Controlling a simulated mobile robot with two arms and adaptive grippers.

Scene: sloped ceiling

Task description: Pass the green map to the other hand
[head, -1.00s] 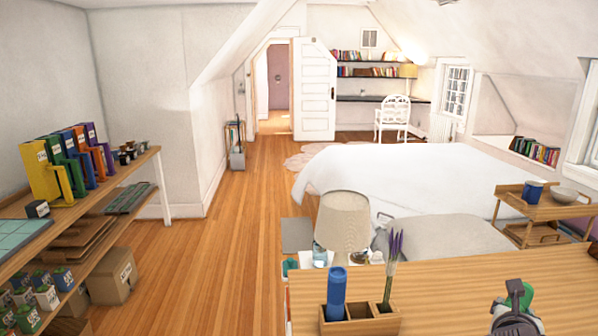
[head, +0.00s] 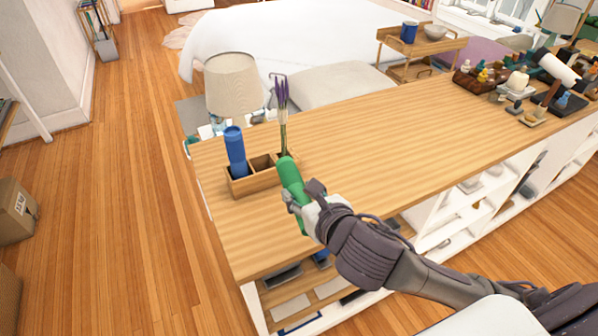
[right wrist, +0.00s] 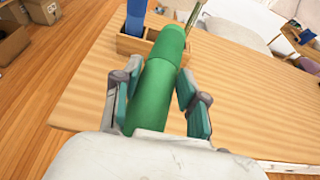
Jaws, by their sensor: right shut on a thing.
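The green map (head: 291,178) is a rolled tube. My right gripper (head: 299,203) is shut around it and holds it tilted above the left part of the wooden counter. In the right wrist view the green map (right wrist: 161,84) lies between the two fingers of my right gripper (right wrist: 160,95), its far end pointing away toward the wooden holder. The gripper covers its lower part in the head view. My left gripper is not in view.
A wooden holder (head: 253,186) with compartments stands on the counter (head: 370,140). A blue tube (head: 235,152) is in its left compartment and purple flowers (head: 282,95) rise at its right. A lamp (head: 232,82) stands behind. The counter's middle is clear.

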